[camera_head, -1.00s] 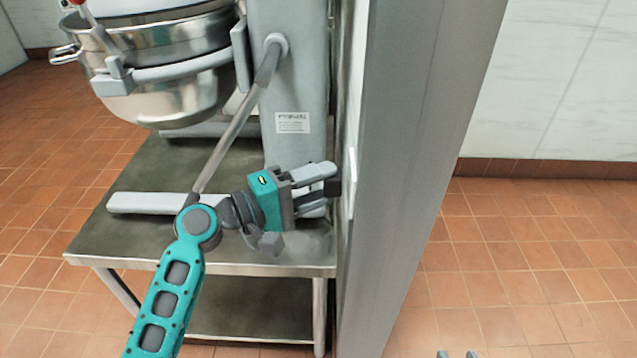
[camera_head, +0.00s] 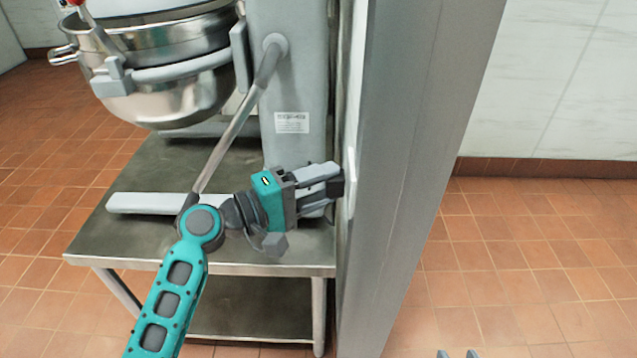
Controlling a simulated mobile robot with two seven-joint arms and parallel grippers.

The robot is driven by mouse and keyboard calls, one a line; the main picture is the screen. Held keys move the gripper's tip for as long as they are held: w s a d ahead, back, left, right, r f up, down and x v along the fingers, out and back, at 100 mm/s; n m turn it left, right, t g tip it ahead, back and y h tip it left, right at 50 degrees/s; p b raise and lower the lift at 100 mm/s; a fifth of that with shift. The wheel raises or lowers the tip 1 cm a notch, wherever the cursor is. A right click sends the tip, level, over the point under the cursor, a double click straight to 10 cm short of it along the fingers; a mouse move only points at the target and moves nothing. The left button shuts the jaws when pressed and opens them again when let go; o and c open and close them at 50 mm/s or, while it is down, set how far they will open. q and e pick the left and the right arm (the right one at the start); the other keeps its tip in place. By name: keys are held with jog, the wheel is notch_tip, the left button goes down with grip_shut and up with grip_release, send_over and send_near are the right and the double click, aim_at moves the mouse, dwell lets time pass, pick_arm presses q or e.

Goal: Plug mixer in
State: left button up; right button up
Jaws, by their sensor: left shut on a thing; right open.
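The mixer (camera_head: 288,95) stands on a metal table, with its steel bowl (camera_head: 170,85) at the upper left. My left gripper (camera_head: 332,180) is at the table's right side, in front of the mixer's column. Its fingers point right toward the grey wall edge and are shut on a small dark thing, which looks like the plug (camera_head: 337,187). The plug is close to the wall face; I cannot tell whether it touches. The socket and cord cannot be made out. Only the fingertips of my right gripper (camera_head: 458,354) show at the bottom edge, apart and empty.
The metal table (camera_head: 105,238) has a lower shelf and bare room at its front left. A tall grey wall end (camera_head: 415,130) stands just right of the table.

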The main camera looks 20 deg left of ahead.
pick_arm(q)
jog(key=shift+d, duration=0.25)
jog(key=o, duration=1.1)
jog(key=shift+c, duration=0.2)
jog(key=v, duration=1.3)
jog(key=shift+w, duration=0.1)
